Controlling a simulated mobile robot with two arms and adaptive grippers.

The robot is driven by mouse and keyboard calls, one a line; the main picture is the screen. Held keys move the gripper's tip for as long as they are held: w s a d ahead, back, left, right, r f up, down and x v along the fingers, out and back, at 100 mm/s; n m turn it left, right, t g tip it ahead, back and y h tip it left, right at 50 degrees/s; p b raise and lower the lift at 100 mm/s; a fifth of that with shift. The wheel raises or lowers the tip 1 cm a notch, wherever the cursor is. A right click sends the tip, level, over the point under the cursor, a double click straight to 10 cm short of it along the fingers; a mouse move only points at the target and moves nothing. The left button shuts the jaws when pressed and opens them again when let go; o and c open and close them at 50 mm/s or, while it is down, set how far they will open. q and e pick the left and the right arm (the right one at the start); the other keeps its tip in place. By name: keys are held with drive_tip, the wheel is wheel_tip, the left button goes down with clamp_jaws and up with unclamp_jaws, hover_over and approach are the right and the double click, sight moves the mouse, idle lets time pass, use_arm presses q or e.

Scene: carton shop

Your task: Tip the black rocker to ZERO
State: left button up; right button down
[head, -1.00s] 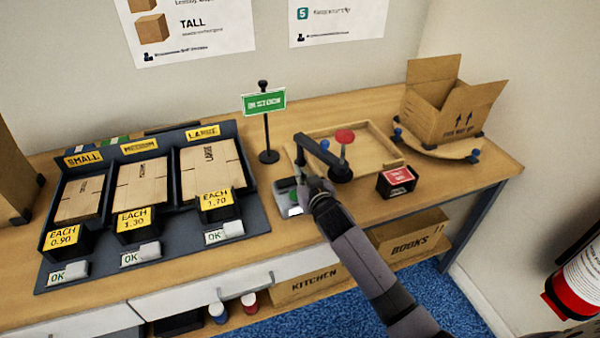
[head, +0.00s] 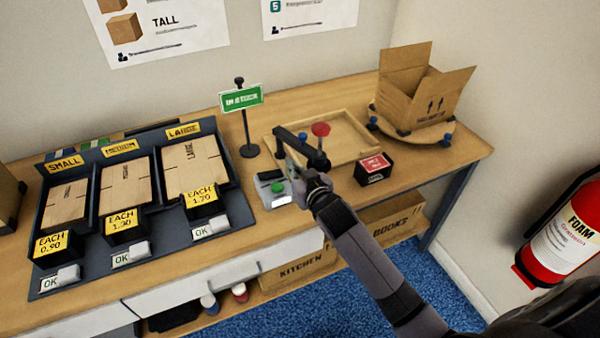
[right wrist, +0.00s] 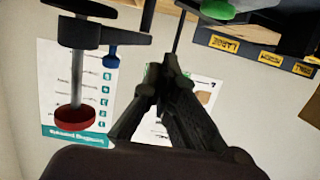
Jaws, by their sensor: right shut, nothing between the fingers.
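A small grey box (head: 278,200) stands on the bench, with a green button and a black part (head: 269,175) on top that looks like the rocker. Its tilt and any ZERO marking are too small to read. My right gripper (head: 293,171) is just right of the box, seemingly above the bench, and partly hides what lies behind it. In the right wrist view its fingers (right wrist: 167,68) are shut with nothing between them. My left gripper is not in view.
Close by are a black arm (head: 303,147) with a red knob (head: 320,129) and a wooden tray (head: 350,122). A black block with a red label (head: 374,168) stands to the right. The carton rack (head: 140,205) is left, an IN STOCK sign (head: 241,98) behind.

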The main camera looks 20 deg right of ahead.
drive_tip(key=v, duration=0.3)
drive_tip(key=shift+s+d+r, duration=0.1)
drive_tip(key=shift+s, duration=0.1)
idle(0.3)
